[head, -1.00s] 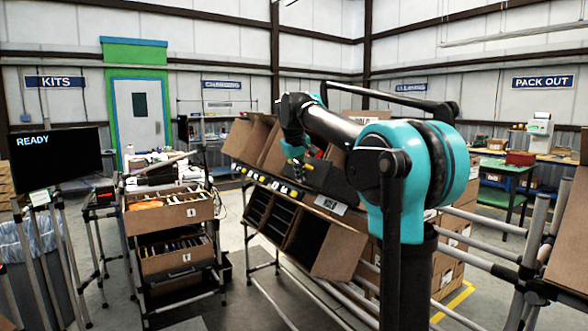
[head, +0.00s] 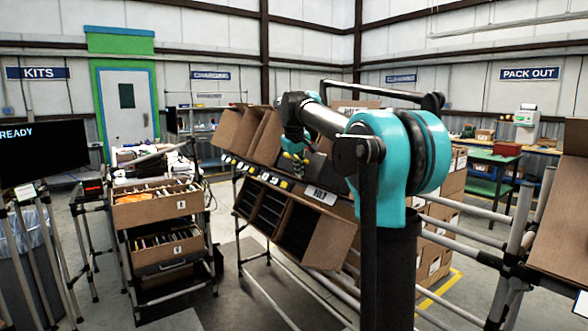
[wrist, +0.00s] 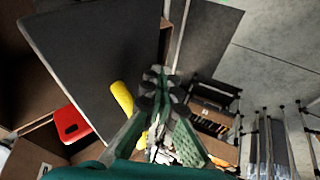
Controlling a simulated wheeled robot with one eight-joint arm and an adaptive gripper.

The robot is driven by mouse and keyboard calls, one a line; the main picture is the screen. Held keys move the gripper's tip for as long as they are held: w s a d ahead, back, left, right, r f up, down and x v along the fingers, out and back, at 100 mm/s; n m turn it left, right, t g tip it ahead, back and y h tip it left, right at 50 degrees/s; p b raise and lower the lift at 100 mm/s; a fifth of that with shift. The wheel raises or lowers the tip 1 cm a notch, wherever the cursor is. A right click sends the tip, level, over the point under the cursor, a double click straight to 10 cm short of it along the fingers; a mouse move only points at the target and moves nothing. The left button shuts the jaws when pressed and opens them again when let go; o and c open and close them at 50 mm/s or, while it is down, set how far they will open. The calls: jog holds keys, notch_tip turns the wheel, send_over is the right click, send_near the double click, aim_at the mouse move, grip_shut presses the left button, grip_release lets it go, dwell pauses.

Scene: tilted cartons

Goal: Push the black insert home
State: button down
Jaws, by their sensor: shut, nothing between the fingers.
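A dark, flat panel, which looks like the black insert (wrist: 95,62), fills the upper left of the wrist view, with brown carton walls around it. In the head view it shows as a dark face (head: 322,172) in the upper row of tilted cartons, partly behind my arm. My gripper (wrist: 160,76) is shut and empty, and lies over the panel's right edge in the wrist view. In the head view my gripper (head: 297,160) hangs at the upper cartons. I cannot tell if the fingertips touch the panel. How deep it sits is not clear.
A red item (wrist: 71,124) and a yellow item (wrist: 122,97) lie close to the panel. Lower tilted cartons (head: 330,240) with dark dividers stand below. A cart with kit cartons (head: 158,210) is at left, with open floor between.

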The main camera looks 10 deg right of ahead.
jog(key=w+d+f, duration=0.2)
jog(key=d, duration=0.1)
jog(key=w+d+f, duration=0.1)
jog(key=d+f, duration=0.1)
jog(key=d, duration=0.2)
jog(key=w+d+f, duration=0.2)
jog(key=d, duration=0.2)
jog(key=shift+w+f, duration=0.3)
jog(key=shift+w, duration=0.05)
